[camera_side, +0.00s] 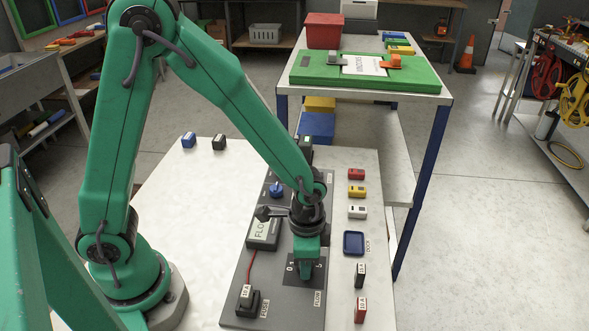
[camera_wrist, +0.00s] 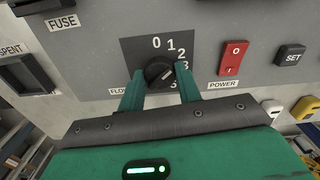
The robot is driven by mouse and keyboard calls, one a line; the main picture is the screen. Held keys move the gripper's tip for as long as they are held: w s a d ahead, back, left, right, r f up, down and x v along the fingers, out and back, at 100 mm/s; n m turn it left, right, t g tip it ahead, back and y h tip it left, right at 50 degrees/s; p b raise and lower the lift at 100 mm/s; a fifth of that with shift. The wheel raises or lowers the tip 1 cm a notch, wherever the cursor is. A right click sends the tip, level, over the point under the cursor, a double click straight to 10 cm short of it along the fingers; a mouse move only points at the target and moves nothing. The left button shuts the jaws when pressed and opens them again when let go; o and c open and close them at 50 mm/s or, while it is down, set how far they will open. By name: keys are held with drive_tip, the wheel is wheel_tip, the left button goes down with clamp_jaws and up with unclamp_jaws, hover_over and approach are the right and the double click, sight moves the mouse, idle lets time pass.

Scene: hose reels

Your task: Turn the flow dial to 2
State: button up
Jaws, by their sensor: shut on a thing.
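The flow dial (camera_wrist: 160,72) is a round black knob on a dark square plate in the wrist view. Digits 0, 1, 2 and 3 run around its top and right; a 5 shows partly below. A white mark on the knob slants up and right, towards the side of 2 and 3; I cannot tell exactly which it meets. My gripper (camera_wrist: 159,88) is shut on the dial, one green finger on each side. In the side view my gripper (camera_side: 305,266) points down at the dial plate (camera_side: 291,279) and hides the knob.
The grey panel (camera_side: 240,314) also carries a red power switch (camera_wrist: 233,58), a SET button (camera_wrist: 290,56) and a fuse holder (camera_side: 247,297). Coloured blocks, such as a yellow one (camera_side: 357,190), and a blue dish (camera_side: 354,243) lie right of it. The white table left of the panel is mostly clear.

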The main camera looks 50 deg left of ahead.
drive_tip(key=shift+m, duration=1)
drive_tip(key=o, duration=1)
drive_tip(key=shift+r, duration=0.1)
drive_tip(key=shift+r, duration=3.85)
